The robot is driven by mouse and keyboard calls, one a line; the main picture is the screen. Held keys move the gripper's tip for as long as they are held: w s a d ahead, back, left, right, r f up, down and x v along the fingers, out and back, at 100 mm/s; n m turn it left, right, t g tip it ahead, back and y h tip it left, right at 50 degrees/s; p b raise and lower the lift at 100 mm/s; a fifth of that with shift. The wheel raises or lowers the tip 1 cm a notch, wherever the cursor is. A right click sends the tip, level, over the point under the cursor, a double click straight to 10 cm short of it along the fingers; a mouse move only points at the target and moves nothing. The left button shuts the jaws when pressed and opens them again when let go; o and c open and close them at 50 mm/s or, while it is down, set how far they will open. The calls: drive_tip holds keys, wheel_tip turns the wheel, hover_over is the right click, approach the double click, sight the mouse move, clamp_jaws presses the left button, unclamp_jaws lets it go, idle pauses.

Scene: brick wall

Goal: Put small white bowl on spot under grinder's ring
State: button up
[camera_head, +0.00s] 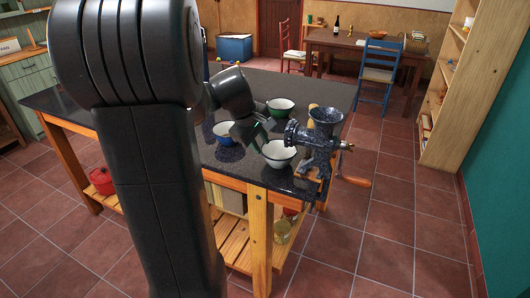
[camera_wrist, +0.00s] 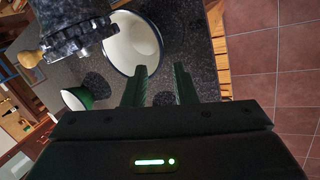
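The small white bowl (camera_head: 279,155) with a dark rim stands upright on the dark speckled tabletop, at the near edge. It sits just below and left of the grinder's ring (camera_head: 292,132); in the wrist view the ring overlaps the left side of the bowl (camera_wrist: 132,43). The grinder (camera_head: 322,140) is dark and speckled, with a wooden-handled crank. My gripper (camera_head: 262,134) is beside the bowl, at its upper left. In the wrist view my gripper (camera_wrist: 160,68) has its two fingers apart, nothing held, with the tips at the bowl's rim. I cannot tell whether they touch it.
A green-sided bowl (camera_head: 281,107) stands farther back, and a blue bowl (camera_head: 225,132) stands left of my gripper. The grinder stands close on the white bowl's right. The table (camera_head: 350,92) ends just in front of the bowl. My arm hides part of the left side.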

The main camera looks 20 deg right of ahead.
drive_tip(key=shift+v, duration=2.1)
